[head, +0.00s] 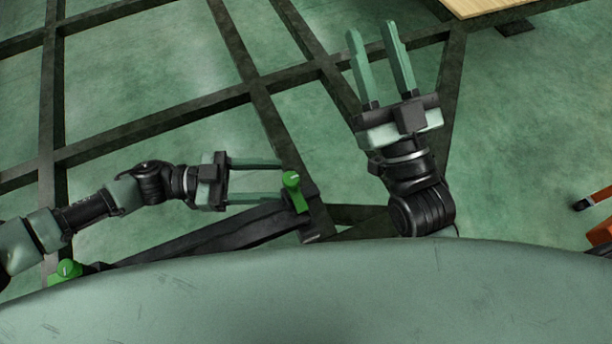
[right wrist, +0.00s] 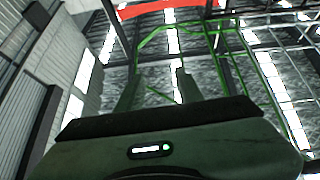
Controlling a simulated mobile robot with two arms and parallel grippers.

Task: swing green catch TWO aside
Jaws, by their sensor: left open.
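A green catch (head: 296,194) sits on the dark chassis beam at the middle of the head view, with a round knob at its upper end. A second green catch (head: 65,270) is at the lower left, partly hidden by my body's edge. I cannot read which is number two. My left gripper (head: 279,180) is open, its fingers pointing right, with the tips close to the middle catch's knob. Contact cannot be told. My right gripper (head: 372,32) is open and empty, pointing away over the floor; its fingers also show in the right wrist view (right wrist: 156,85).
Dark chassis beams (head: 150,125) form a frame over the green floor. A wooden board (head: 485,6) is at the top right, and an orange part (head: 600,232) at the right edge. The right wrist view shows roof beams and a green frame (right wrist: 245,50).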

